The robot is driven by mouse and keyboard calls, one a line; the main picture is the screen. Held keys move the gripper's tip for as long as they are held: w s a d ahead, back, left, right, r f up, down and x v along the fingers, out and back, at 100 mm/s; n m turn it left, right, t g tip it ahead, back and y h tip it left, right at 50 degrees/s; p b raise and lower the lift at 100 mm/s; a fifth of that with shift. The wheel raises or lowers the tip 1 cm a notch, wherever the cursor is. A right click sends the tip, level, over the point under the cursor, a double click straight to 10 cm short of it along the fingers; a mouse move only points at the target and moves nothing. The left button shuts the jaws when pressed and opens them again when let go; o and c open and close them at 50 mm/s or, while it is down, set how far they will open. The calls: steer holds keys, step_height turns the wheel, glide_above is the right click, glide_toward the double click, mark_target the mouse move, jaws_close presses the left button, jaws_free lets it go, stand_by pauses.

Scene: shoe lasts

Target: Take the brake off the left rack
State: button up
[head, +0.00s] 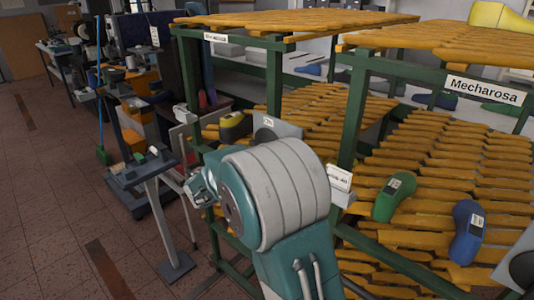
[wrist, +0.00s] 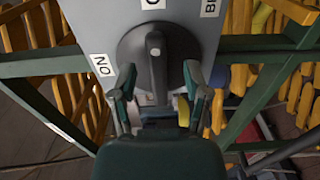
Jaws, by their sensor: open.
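The left rack (head: 273,75) is a green frame with yellow slatted shelves. On its front post is a grey brake box (head: 288,128), partly hidden behind my arm. In the wrist view the box has a round dark knob (wrist: 155,55) with a raised bar handle, which stands about upright and points at the top label. White labels sit at the left, top and right, the left one reading "NO"; the others are partly cut off. My gripper (wrist: 158,95) is open, its fingers apart at the lower left and right of the knob. It also shows in the head view (head: 203,188).
The right rack, labelled Mecharosa (head: 484,91), holds a green shoe last (head: 394,197) and a blue one (head: 467,232). A similar grey box with a dark knob (head: 524,268) sits at its lower right. A stand (head: 165,215) is left of my gripper.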

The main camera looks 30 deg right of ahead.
steer(key=v, duration=0.9)
steer(key=s+d+m+g+y, duration=0.3)
steer(key=s+g+y, duration=0.35)
steer(key=s, duration=1.05)
steer(key=s+a+t+y, duration=0.6)
steer(key=s+a+y, duration=0.3)
steer(key=s+y, duration=0.1)
steer(key=shift+s+a+f+m, duration=0.3)
steer(key=shift+s+m, duration=0.05)
steer(key=shift+m, duration=0.05)
